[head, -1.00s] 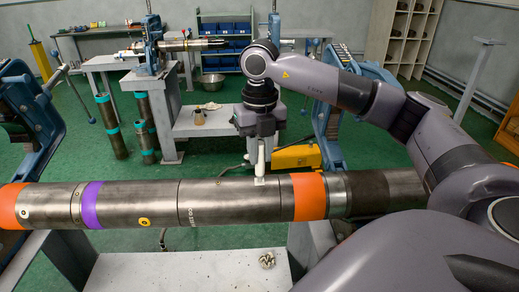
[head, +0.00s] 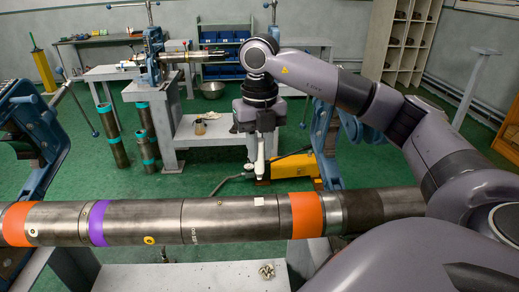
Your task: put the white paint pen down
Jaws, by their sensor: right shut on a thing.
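My right gripper (head: 261,138) points down above and just behind the long steel pipe (head: 150,219). It is shut on the white paint pen (head: 260,165), which hangs upright from the fingers. The pen's lower end is apart from the pipe and shows against the floor and the yellow tool behind. A small white mark (head: 259,201) sits on top of the pipe, left of the right orange band (head: 307,213). My left gripper is out of view.
A bench top (head: 180,279) below the pipe holds a small pile of metal pieces (head: 267,271). Blue vises (head: 38,135) stand at both sides. A yellow tool (head: 295,167) lies on the floor behind. A grey low table (head: 208,131) with a small jar stands farther back.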

